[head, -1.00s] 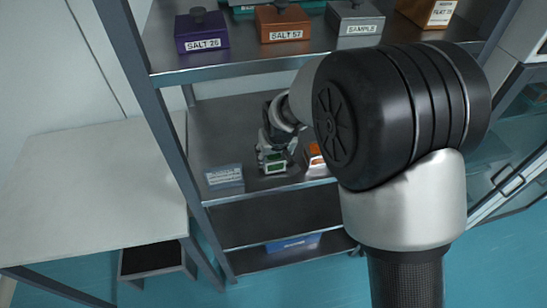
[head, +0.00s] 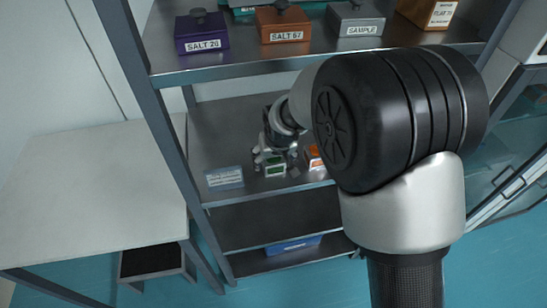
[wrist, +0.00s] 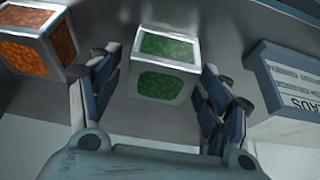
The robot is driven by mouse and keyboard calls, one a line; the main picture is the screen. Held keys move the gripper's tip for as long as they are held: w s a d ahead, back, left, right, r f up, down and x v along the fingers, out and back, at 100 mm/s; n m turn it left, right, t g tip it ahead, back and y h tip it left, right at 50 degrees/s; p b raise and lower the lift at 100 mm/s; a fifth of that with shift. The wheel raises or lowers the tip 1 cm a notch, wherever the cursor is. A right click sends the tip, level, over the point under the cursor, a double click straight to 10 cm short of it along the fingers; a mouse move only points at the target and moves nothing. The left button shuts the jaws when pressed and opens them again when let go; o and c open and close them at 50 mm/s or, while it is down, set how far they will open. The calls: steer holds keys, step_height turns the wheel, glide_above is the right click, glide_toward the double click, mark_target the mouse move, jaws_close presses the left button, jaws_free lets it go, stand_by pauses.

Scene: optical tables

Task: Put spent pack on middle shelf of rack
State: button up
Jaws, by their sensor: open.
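A small pale pack with green faces (head: 275,169) stands on the rack's middle shelf (head: 228,122), near its front edge. In the wrist view this green-faced pack (wrist: 166,66) is between my fingers, with a visible gap at the sides. My gripper (head: 275,158) is open around it, with a finger on each side. A similar pack with orange faces (wrist: 38,40) stands beside it; in the head view the orange pack (head: 314,157) is partly hidden by my arm. No readable label shows which pack is spent.
A label holder (head: 224,177) stands on the shelf left of the green-faced pack. The upper shelf (head: 240,67) carries labelled boxes, including SALT 26 (head: 203,45). A blue item (head: 293,244) lies on the bottom shelf. A bare pale table (head: 90,185) is at left.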

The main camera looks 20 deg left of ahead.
steer(key=shift+r, duration=0.55)
steer(key=p+v, duration=0.3)
steer(key=v, duration=0.8)
steer(key=shift+s+p, duration=0.2)
steer(key=shift+p, duration=0.15)
steer(key=shift+d+r, duration=0.1)
steer(key=s+d+r+m, duration=0.1)
steer(key=s+d+r, duration=0.25)
steer(key=d, duration=0.35)
steer(key=s+d+r+m+h, duration=0.1)
steer(key=s+d+r, duration=0.1)
steer(key=d+r, duration=0.3)
steer(key=s+d+r+m, duration=0.1)
steer(key=s+d+r, duration=0.2)
steer(key=d, duration=0.5)
steer(key=s+d+m, duration=0.1)
steer(key=s+d, duration=0.3)
steer(key=s, duration=0.3)
steer(key=s+d+m+h, duration=0.1)
steer(key=s+d+m, duration=0.1)
steer(key=s+d, duration=0.3)
steer(key=shift+s+d+t, duration=0.3)
steer(key=shift+s+t, duration=0.1)
steer(key=shift+s, duration=0.65)
